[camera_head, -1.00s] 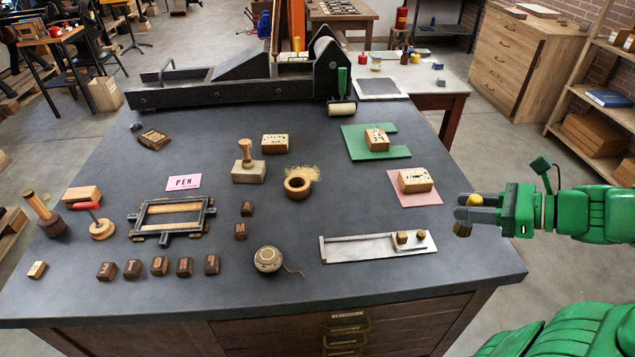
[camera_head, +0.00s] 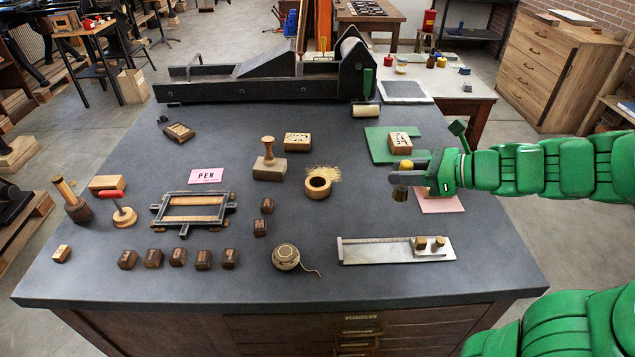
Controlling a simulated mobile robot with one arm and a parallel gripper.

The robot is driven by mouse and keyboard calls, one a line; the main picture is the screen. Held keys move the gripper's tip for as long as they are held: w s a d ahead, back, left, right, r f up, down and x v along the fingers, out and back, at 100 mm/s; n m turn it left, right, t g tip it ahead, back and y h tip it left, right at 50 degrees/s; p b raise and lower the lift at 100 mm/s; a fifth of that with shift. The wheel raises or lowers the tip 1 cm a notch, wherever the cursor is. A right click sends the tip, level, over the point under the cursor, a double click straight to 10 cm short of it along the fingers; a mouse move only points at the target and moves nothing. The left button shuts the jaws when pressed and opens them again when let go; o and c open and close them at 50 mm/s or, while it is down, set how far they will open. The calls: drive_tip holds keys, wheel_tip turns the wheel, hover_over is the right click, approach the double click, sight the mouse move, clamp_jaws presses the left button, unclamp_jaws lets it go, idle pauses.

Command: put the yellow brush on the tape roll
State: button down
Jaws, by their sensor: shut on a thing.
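My gripper (camera_head: 408,176) is at the right side of the bench, in front of the green and pink sheets. It is shut on the yellow brush (camera_head: 406,164), which is held above the bench and shows as a small yellow end with a brownish part below the fingers. The fingers hide much of the brush. The tape roll (camera_head: 309,189), a tan ring with a dark open middle, lies flat on the bench to the left of my gripper.
A twine ball (camera_head: 285,255) and a metal composing tray (camera_head: 380,252) lie nearer the front. A large black press (camera_head: 260,85) spans the back.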

drive_tip(key=w+a+n+g+y, duration=0.15)
drive_tip(key=w+a, duration=0.25)
drive_tip(key=a, duration=1.1)
drive_tip(key=shift+m+h, duration=0.35)
drive_tip(key=shift+w+a+f, duration=0.4)
drive_tip(key=shift+w+f, duration=1.3)
drive_tip(key=shift+w, duration=0.6)
drive_tip(key=shift+w+a+f, duration=0.35)
drive_tip(key=shift+w+f, duration=1.35)
drive_tip(key=shift+w, duration=0.55)
drive_tip(key=shift+w+a+f, duration=0.4)
drive_tip(key=shift+w+f, duration=1.3)
drive_tip(key=shift+w, duration=0.6)
drive_tip(key=shift+f, duration=1.15)
drive_tip(key=shift+f, duration=0.1)
drive_tip(key=c, duration=0.8)
unclamp_jaws()
